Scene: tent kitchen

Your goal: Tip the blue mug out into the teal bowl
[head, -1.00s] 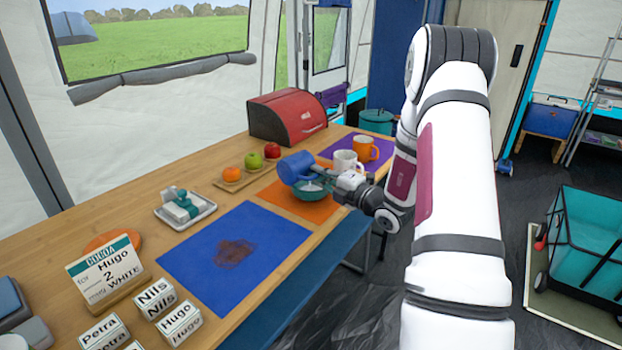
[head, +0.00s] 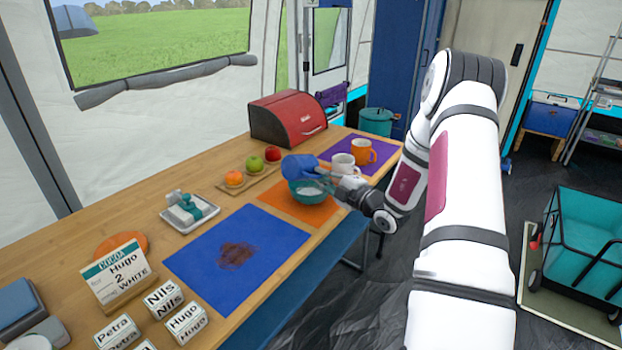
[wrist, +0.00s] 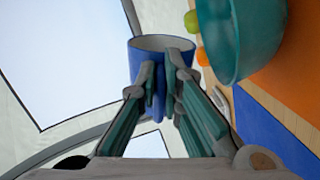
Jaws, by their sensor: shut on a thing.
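The blue mug (head: 299,167) is tilted on its side above the teal bowl (head: 310,196) in the head view. My gripper (wrist: 166,80) is shut on the blue mug (wrist: 143,62), with its fingers gripping the near side in the wrist view. The teal bowl (wrist: 238,45) shows at the upper right of the wrist view, beside the mug. The bowl sits on an orange mat (head: 280,205) and has something pale inside. What the mug holds is hidden.
A white mug (head: 343,163) and an orange mug (head: 362,152) stand close behind the bowl. An apple, an orange and another fruit sit on a board (head: 228,185) to the left. A blue mat (head: 205,260) with a brown stain lies nearer.

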